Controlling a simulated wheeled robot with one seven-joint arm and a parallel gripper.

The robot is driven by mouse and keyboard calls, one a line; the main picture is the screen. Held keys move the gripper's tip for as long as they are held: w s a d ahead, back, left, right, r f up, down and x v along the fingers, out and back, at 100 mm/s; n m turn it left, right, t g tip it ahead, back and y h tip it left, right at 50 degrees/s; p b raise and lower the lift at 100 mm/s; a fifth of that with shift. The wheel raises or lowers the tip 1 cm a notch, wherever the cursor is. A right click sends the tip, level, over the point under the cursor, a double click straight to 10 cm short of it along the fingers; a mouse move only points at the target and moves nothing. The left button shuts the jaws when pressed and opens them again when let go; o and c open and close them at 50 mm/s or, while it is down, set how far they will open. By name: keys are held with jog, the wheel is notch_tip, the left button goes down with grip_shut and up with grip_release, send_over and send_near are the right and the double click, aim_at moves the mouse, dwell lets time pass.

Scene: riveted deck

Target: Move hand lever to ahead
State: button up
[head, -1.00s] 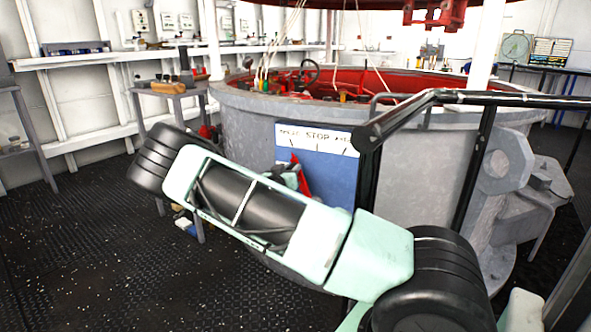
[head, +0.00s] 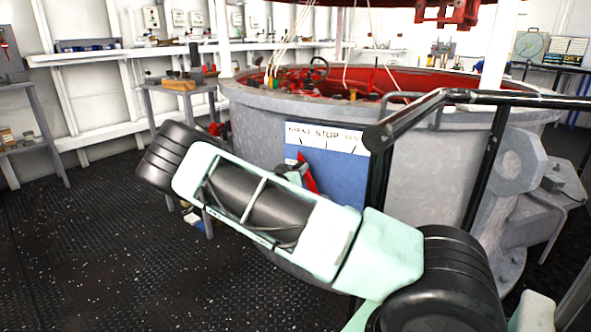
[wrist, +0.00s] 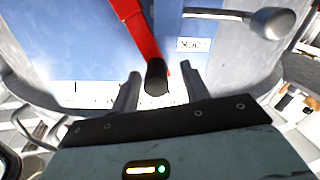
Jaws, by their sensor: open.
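The hand lever (head: 309,174) is red and stands in front of a blue panel (head: 345,182) on the side of the big grey drum. A white plate (head: 326,137) above it reads STOP in the middle, with a partly legible word on each side, the left one like AHEAD. The lever leans left of STOP. In the wrist view the red lever (wrist: 139,28) ends in a black knob (wrist: 156,76). My gripper (wrist: 158,88) is open, with a finger on each side of the knob; contact cannot be told. My arm hides much of the gripper in the head view.
A dark handrail (head: 440,105) runs close to the right of the panel. A grey metal knob (wrist: 271,22) on a rod shows beside the lever in the wrist view. A small table (head: 178,92) stands left of the drum (head: 430,165). The floor at left is clear.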

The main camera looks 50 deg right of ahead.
jog(key=p+v, duration=0.3)
jog(key=v, duration=1.4)
jog(key=shift+w+d, duration=0.1)
jog(key=shift+w, duration=0.05)
